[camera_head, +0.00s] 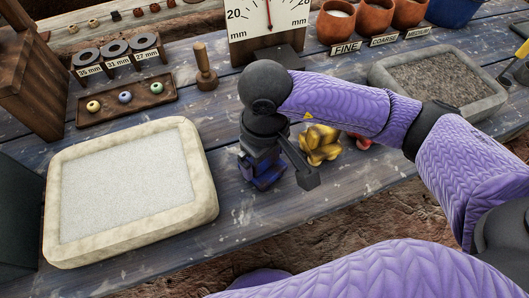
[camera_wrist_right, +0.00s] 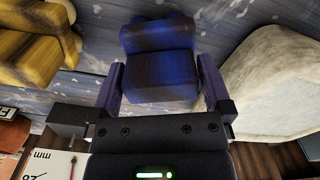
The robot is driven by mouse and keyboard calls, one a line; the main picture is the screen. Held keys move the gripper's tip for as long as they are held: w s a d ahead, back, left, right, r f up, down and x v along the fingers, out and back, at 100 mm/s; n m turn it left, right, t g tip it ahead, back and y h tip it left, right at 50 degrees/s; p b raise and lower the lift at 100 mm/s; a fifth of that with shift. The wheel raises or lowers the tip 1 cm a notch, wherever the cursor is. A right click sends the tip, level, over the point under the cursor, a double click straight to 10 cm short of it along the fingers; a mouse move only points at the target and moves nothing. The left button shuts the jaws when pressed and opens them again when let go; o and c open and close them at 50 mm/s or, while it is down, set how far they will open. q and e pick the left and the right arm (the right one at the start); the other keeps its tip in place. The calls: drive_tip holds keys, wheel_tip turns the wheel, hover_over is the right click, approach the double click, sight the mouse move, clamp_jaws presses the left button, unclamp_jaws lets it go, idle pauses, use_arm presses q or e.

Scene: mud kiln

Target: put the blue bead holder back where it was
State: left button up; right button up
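The blue bead holder (camera_head: 264,174) is on the plank table, right of the pale stone tray, partly hidden under my right gripper. In the right wrist view the dark blue holder (camera_wrist_right: 160,65) lies between the two purple fingers of my right gripper (camera_wrist_right: 160,82). The fingertips are close on both its sides; whether they press on it is unclear. In the head view my right gripper (camera_head: 262,150) points down over the holder from above. My left gripper is not in view.
A yellow holder (camera_head: 318,145) stands close right of the blue one, with a red one (camera_head: 362,142) partly behind my arm. The pale tray (camera_head: 205,205) is left. A wooden stamp (camera_head: 205,68), bead tray (camera_head: 133,108) and gauge (camera_head: 248,29) stand behind. Bare planks lie in front.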

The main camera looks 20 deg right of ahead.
drive_tip(key=shift+r+p, duration=0.3)
drive_tip(key=shift+r, duration=0.1)
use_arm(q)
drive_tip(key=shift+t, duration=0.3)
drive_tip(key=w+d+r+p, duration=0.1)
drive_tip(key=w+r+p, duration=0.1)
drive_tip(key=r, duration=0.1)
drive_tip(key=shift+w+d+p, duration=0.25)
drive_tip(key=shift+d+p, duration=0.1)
use_arm(e)
wheel_tip(320, 180, up, 12)
drive_tip(key=shift+f, duration=0.25)
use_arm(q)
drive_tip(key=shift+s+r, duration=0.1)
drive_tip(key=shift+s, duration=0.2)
